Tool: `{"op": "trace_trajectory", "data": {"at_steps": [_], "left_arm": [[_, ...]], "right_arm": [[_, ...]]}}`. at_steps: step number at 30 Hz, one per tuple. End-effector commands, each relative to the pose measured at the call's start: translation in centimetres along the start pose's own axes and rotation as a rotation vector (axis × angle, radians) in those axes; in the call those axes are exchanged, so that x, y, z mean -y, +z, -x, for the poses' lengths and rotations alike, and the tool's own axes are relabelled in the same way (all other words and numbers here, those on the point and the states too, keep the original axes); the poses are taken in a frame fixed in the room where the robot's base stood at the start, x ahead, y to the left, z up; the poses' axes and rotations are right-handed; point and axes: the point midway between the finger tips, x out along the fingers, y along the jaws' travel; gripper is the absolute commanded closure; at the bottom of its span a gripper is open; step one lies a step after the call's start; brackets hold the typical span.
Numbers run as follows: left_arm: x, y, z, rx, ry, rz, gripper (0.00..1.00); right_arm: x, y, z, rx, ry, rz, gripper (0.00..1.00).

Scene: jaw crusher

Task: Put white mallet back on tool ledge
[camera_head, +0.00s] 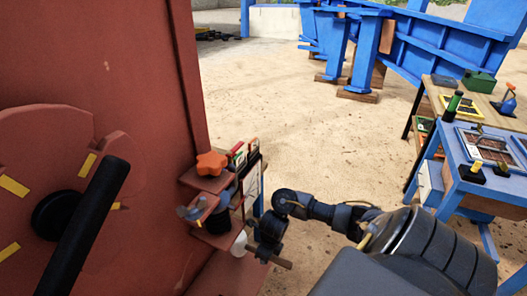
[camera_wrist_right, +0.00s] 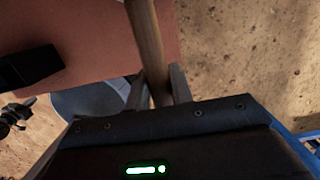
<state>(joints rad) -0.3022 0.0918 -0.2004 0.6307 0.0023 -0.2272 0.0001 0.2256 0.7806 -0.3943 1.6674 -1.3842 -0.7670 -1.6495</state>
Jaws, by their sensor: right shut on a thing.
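The white mallet has a pale rounded head (camera_head: 239,244) and a brown wooden handle (camera_head: 278,262). My right gripper (camera_head: 264,250) is shut on the handle, beside the red machine. In the right wrist view the handle (camera_wrist_right: 146,40) runs up from between the two fingers (camera_wrist_right: 158,90); the mallet head does not show there. A flat red-brown ledge (camera_head: 228,277) lies below the mallet; I cannot tell whether the mallet touches it. A red-brown surface (camera_wrist_right: 90,35) also shows behind the handle in the wrist view. My left gripper is not in view.
The red machine wall (camera_head: 150,70) with a black bar handle (camera_head: 85,220) fills the left. An orange knob (camera_head: 211,163) and a wing nut (camera_head: 194,210) stick out near the gripper. A blue table (camera_head: 478,170) with tools stands right. Sandy floor (camera_head: 290,120) is open between.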

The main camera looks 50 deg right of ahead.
Motion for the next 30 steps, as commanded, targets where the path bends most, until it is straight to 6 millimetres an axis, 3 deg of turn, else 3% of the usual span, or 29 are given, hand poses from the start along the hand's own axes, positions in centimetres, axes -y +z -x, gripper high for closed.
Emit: {"op": "trace_trajectory", "data": {"at_steps": [6, 19, 20, 24, 30], "left_arm": [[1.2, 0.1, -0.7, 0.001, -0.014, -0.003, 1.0], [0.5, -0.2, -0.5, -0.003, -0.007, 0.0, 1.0], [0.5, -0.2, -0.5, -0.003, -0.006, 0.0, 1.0], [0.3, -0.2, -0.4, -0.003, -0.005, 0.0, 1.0], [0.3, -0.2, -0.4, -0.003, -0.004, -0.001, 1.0]], "right_arm": [[-0.1, -0.6, -3.2, -0.002, 0.002, -0.005, 1.0], [0.0, 0.3, -3.8, 0.001, 0.0, -0.002, 1.0], [0.0, 0.2, -3.9, -0.001, 0.0, -0.001, 0.75], [0.0, 0.2, -3.9, -0.001, 0.0, -0.001, 0.57], [0.0, 0.2, -3.9, -0.001, 0.0, -0.001, 0.56]]}}
